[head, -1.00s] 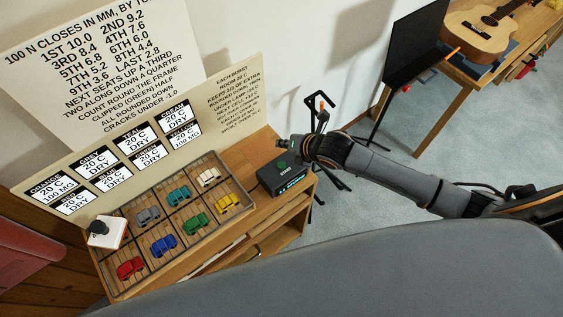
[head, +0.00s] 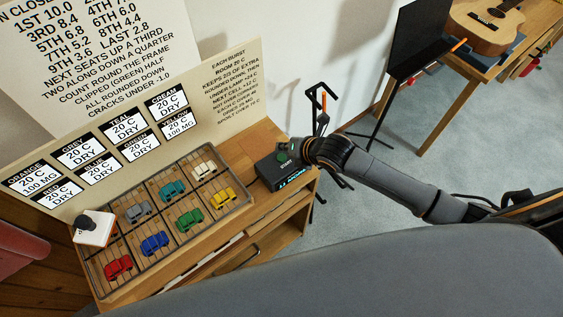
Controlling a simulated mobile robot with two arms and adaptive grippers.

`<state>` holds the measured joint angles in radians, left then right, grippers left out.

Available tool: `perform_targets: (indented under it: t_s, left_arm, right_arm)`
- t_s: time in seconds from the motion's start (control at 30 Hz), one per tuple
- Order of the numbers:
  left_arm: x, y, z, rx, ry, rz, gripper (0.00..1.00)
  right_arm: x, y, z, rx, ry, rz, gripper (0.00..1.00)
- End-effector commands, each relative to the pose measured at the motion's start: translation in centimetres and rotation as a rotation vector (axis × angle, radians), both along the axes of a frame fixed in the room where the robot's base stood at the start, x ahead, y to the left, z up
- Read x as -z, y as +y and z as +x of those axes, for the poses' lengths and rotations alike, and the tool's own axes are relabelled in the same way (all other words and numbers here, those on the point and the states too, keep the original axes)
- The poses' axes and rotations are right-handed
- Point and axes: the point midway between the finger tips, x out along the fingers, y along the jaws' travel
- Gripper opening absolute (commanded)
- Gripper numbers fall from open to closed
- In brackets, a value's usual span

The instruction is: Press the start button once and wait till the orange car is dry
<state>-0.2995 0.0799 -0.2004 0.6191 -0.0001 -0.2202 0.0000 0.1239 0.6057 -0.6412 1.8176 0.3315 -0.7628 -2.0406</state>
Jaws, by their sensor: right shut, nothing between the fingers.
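The black start box (head: 285,175) stands at the right end of the wooden bench, with a green button on top marked START and a lit cyan display on its front. My right gripper (head: 289,153) is shut and empty, its tip right at the green button; I cannot tell whether it touches. The orange car is not clearly seen. A white block with a black knob (head: 94,228) covers the rack's far-left cell. The ORANGE card (head: 36,180) reads 20 C, 100 MG. My left gripper is not in view.
The wire rack (head: 150,262) holds several cars: red (head: 118,266), blue (head: 154,243), green (head: 190,219), yellow (head: 222,197), grey (head: 138,212), teal (head: 172,190) and cream (head: 204,169). A signboard (head: 235,75) stands behind. A black stand and a guitar table (head: 457,72) are at right.

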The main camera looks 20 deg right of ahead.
Motion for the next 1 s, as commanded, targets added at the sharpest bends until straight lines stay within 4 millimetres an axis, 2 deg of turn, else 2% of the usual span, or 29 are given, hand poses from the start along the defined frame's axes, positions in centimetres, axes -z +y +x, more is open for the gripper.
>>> perform_targets:
  t_s: [0.03,0.2,1.0]
  left_arm:
    - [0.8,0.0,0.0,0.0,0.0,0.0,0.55]
    - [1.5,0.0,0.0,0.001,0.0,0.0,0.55]
    - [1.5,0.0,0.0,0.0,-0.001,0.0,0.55]
  right_arm:
    - [1.1,0.0,0.0,-0.001,0.0,-0.002,0.0]
    - [2.3,-0.1,0.1,0.0,-0.001,-0.002,0.0]
    - [2.4,-0.1,0.1,0.0,-0.001,-0.002,0.0]
